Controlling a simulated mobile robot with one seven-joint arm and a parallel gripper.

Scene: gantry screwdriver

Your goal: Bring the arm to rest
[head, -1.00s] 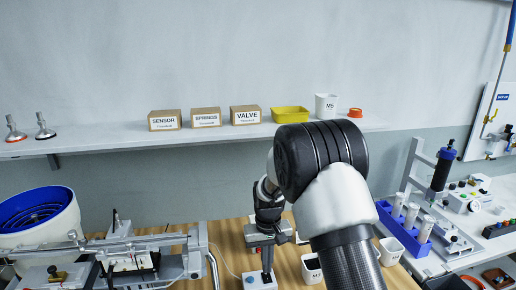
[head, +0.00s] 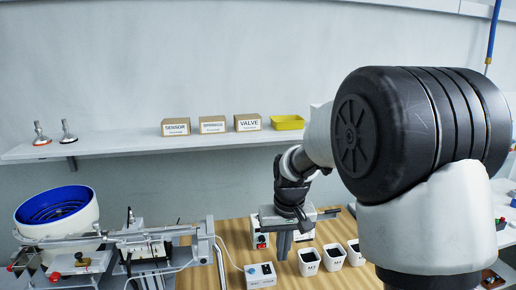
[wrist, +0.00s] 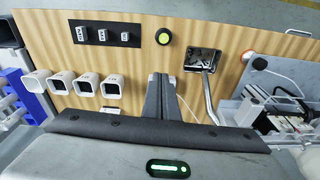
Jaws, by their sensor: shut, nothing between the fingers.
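My arm rises large and close on the right of the head view. My gripper (head: 282,250) hangs from it, pointing down over the wooden tabletop (head: 235,232). In the wrist view my gripper (wrist: 160,80) shows its two grey fingers together, shut with nothing between them. It is apart from the things on the table.
White cups (head: 309,262) stand in a row right of the gripper. A small grey control box (head: 261,274) is just left below. The blue-bowled feeder (head: 57,212) and metal rails are at left. A shelf (head: 120,144) with labelled boxes runs behind.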

